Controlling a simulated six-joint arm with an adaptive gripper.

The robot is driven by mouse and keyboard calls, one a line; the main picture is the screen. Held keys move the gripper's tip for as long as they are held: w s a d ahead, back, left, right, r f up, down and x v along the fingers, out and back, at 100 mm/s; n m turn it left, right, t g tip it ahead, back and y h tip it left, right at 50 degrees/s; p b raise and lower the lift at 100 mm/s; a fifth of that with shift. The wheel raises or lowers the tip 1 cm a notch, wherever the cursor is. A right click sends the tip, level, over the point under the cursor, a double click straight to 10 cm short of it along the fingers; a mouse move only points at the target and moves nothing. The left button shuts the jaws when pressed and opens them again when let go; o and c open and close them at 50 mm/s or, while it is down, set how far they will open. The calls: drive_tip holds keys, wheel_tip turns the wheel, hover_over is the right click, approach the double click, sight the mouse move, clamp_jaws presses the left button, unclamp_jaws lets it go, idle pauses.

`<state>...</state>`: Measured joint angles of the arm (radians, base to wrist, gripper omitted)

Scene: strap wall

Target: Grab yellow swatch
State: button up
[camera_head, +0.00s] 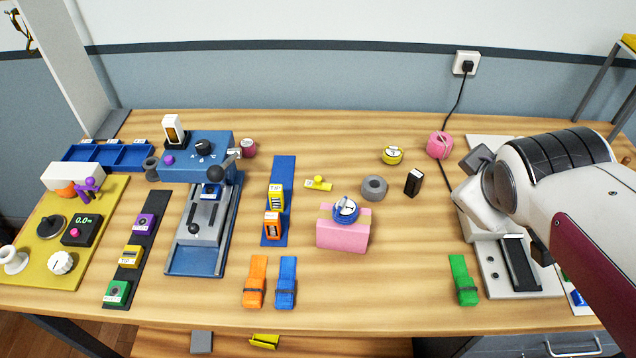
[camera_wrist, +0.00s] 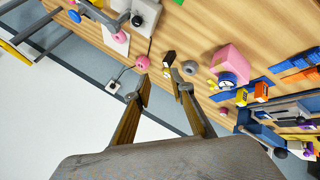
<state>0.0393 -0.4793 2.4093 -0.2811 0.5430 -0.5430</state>
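A yellow folded piece (camera_head: 264,341), which looks like the yellow swatch, lies below the table's front edge on a lower wooden surface, partly cut off by the frame. I cannot make it out in the wrist view. Similar orange (camera_head: 255,282), blue (camera_head: 286,283) and green (camera_head: 463,280) strap pieces lie along the table front. My gripper (camera_wrist: 163,88) is open and empty in the wrist view, its two fingers apart. In the head view my arm is at the right, well away from the yellow piece, and the fingertips are hard to make out.
A pink box (camera_head: 342,235) with a blue round item on top stands mid-table. A blue lever press (camera_head: 205,215) and a mustard panel (camera_head: 105,215) stand left. A black cable (camera_head: 456,105) hangs from the wall socket. The front middle-right of the table is clear.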

drive_tip(key=w+a+f+n+t+y, duration=0.2)
drive_tip(key=w+n, duration=0.9)
drive_tip(key=w+a+f+n+t+y, duration=0.1)
drive_tip(key=w+f+n, duration=0.2)
drive_tip(key=w+n, duration=0.85)
drive_tip(key=n+g+y, duration=0.2)
drive_tip(key=n+y, duration=0.5)
drive_tip(key=n, duration=0.8)
approach(318, 182)
drive_tip(key=w+d+r, duration=0.1)
drive_tip(key=w+d, duration=0.1)
drive_tip(key=w+d+r, duration=0.1)
drive_tip(key=w+d, duration=0.1)
drive_tip(key=w+d+r, duration=0.1)
drive_tip(key=w+r, duration=0.1)
drive_tip(key=w, duration=0.1)
drive_tip(key=shift+d, duration=0.4)
drive_tip(key=s+a+f+n+g+y, duration=0.1)
drive_tip(key=n, duration=0.1)
drive_tip(key=s+a+f+n+y, duration=0.1)
drive_tip(key=f, duration=0.1)
drive_tip(key=s+a+f+n+g+y, duration=0.1)
drive_tip(key=f+n, duration=0.1)
drive_tip(key=shift+s+a+n+g, duration=0.2)
drive_tip(key=shift+a+n+g, duration=0.1)
drive_tip(key=shift+a+n, duration=0.1)
drive_tip(key=shift+s+a+f+n, duration=0.15)
drive_tip(key=shift+s+n, duration=0.1)
drive_tip(key=shift+x, duration=1.3)
